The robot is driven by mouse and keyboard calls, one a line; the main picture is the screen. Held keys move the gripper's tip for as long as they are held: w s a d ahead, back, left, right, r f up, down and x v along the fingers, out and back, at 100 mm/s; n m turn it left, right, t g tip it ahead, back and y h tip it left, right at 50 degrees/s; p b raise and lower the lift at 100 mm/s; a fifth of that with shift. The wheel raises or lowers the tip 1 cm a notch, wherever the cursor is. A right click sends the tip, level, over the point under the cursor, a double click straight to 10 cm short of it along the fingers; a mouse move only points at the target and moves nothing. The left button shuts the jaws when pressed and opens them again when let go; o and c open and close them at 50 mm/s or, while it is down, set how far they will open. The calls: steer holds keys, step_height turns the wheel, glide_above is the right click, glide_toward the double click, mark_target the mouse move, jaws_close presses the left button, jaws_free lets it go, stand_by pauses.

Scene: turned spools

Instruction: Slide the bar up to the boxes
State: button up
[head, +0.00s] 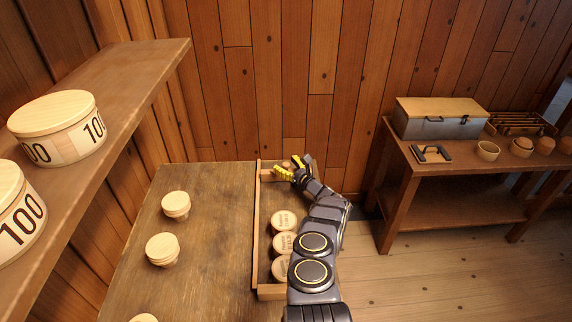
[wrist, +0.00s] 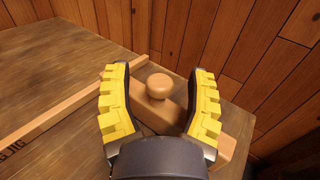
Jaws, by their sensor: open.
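The bar (wrist: 178,115) is a pale wooden strip with a round knob (wrist: 159,85) on top, lying across the far end of a wooden-railed jig. In the head view the bar (head: 267,174) is partly hidden by my gripper (head: 295,168). In the wrist view my gripper (wrist: 160,100) is open, its yellow fingers spread to the left and right of the knob with visible gaps. Round labelled wooden boxes (head: 284,221) sit in a row in the jig, nearer the camera, with a gap between them and the bar. My arm partly covers them.
A long side rail (head: 257,225) borders the jig. Turned pieces (head: 176,205) stand on the table to its left. A plank wall (head: 300,80) rises behind. A shelf (head: 130,75) with round boxes is at left; a bench (head: 400,165) stands at right.

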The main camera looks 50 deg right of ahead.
jaws_close()
steer(key=shift+s+a+f, duration=0.15)
steer(key=shift+s+a, duration=0.7)
steer(key=shift+s+a+f, duration=0.15)
steer(key=shift+s+a, duration=0.7)
steer(key=shift+s+a+f, duration=0.25)
steer(key=shift+s+a, duration=0.75)
steer(key=shift+a, duration=0.25)
steer(key=shift+m+g+h, duration=0.3)
steer(key=s+a, duration=0.2)
steer(key=s, duration=0.1)
steer(key=s+a, duration=0.1)
steer(key=s, duration=0.1)
steer(key=shift+s+a+f, duration=0.1)
steer(key=shift+s+a, duration=0.15)
steer(key=shift+a, duration=0.05)
steer(key=shift+s+a, duration=0.1)
steer(key=shift+a, duration=0.2)
steer(key=shift+a+r, duration=0.2)
steer(key=shift+r, duration=0.1)
